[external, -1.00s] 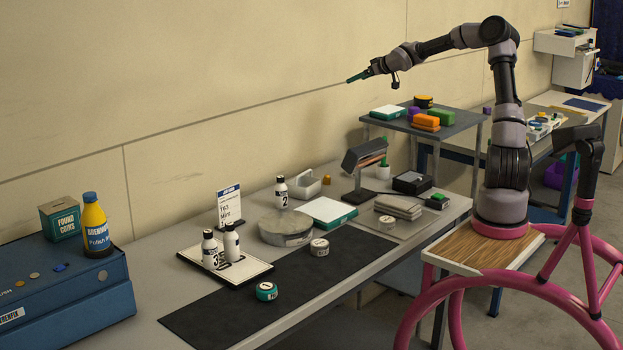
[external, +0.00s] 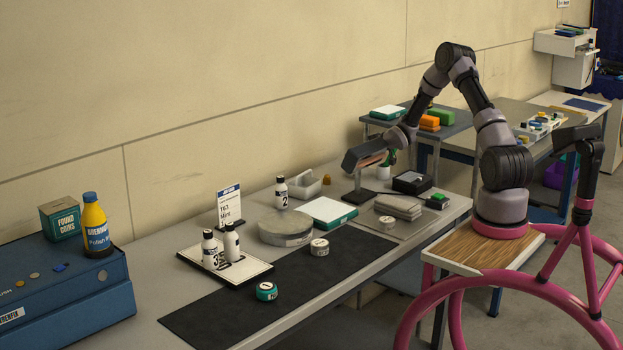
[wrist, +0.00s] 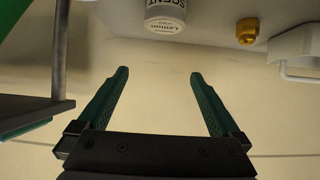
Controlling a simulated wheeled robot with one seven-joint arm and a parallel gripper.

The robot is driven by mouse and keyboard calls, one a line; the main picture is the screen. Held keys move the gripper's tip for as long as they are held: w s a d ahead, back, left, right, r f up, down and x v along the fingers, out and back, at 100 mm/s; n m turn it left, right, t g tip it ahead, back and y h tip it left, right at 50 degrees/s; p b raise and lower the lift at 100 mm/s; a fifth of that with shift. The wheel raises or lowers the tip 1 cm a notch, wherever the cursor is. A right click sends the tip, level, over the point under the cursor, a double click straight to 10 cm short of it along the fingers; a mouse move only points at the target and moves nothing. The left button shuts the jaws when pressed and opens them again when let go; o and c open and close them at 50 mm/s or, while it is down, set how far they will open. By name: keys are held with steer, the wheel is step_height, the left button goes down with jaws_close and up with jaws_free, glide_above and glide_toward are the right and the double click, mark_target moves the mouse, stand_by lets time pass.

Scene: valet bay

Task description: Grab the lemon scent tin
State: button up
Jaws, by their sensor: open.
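The lemon scent tin (wrist: 166,20) is a pale round container with "SCENT" and "Lemon" lettering, cut off by the top edge of the wrist view. My gripper (wrist: 158,73) is open and empty. Its two green fingers are spread, and the tin shows beyond their tips, not between them. In the external view my wrist is low behind the desk lamp (external: 366,153).
A yellow object (wrist: 246,32) and a white tray (wrist: 296,48) are right of the tin in the wrist view. Other tins (external: 267,291) stand on the black mat (external: 225,313).

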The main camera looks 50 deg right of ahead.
step_height(320, 180, down, 6)
steer(key=shift+r, duration=0.2)
steer(key=shift+w+f, duration=0.8)
steer(key=shift+w, duration=0.05)
steer(key=shift+w+f, duration=0.25)
steer(key=shift+w, duration=0.25)
steer(key=c, duration=1.4)
